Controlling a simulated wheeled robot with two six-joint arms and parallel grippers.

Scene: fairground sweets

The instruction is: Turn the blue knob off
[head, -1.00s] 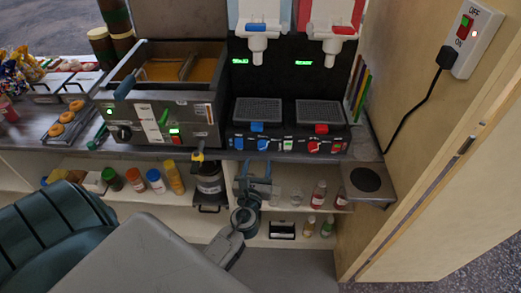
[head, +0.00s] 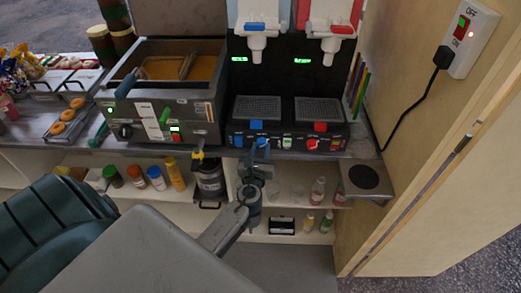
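The blue knob (head: 262,142) is on the front panel of the black two-tank drink machine (head: 275,138), below the left drip tray. My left gripper (head: 257,158) is right in front of the panel, with its fingertips at or just below the knob and partly hiding it. I cannot tell whether the fingers touch the knob or how far apart they are. A red knob (head: 311,144) and a lit green switch (head: 287,142) are farther right on the panel. Both green displays (head: 303,61) above are lit. My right gripper is not in view.
A fryer (head: 160,95) stands left of the machine. A steel canister (head: 210,182), bottles (head: 318,190) and glasses are on the shelf below, close to my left arm. A wooden wall with a switch box (head: 473,35) is at the right.

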